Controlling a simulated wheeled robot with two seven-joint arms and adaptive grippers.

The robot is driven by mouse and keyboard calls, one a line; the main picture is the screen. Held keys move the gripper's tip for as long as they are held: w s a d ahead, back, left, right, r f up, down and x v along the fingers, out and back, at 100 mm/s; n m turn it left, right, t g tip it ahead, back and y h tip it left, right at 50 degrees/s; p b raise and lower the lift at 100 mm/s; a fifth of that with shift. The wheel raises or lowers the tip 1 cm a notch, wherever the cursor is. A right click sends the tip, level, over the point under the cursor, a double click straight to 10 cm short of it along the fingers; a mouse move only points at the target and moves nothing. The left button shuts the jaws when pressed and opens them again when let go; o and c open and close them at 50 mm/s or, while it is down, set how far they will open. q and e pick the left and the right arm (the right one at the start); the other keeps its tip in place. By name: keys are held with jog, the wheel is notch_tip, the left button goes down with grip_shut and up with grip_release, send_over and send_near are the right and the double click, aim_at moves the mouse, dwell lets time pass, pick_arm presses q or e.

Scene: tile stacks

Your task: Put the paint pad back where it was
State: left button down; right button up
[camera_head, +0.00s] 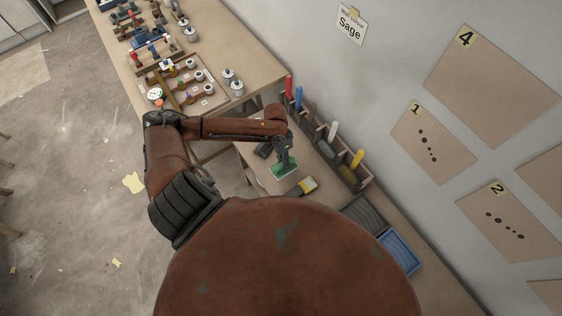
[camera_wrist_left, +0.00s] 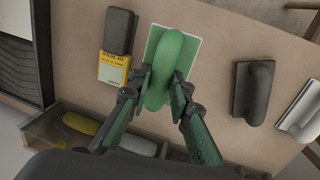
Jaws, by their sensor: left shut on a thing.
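The paint pad (camera_head: 284,169) has a green handle and a flat base, green with a white edge. In the left wrist view it (camera_wrist_left: 169,55) lies between the fingers, handle lengthwise. My left gripper (camera_wrist_left: 168,82) is shut on the handle; it also shows in the head view (camera_head: 284,152), pointing down over the table. Whether the base touches the table top I cannot tell. My right gripper is not in view.
A yellow and black tool (camera_wrist_left: 115,50) lies left of the pad. Black (camera_wrist_left: 253,90) and white (camera_wrist_left: 304,112) handled tools lie to its right. A wooden rack (camera_head: 322,147) with tools stands along the wall.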

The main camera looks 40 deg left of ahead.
pick_arm(q)
jog(key=a+f, duration=0.1)
jog(key=w+a+f, duration=0.1)
jog(key=f, duration=0.1)
jog(key=w+a+f, duration=0.1)
jog(key=shift+f, duration=1.75)
jog(key=c, duration=1.8)
grip_release()
jog(key=shift+c, duration=0.2)
jog(key=shift+o, duration=0.4)
jog(key=shift+r, duration=0.35)
notch_tip(320, 180, up, 11)
jog(key=a, duration=0.2)
jog(key=shift+w, duration=0.3)
jog(key=shift+s+a, duration=0.1)
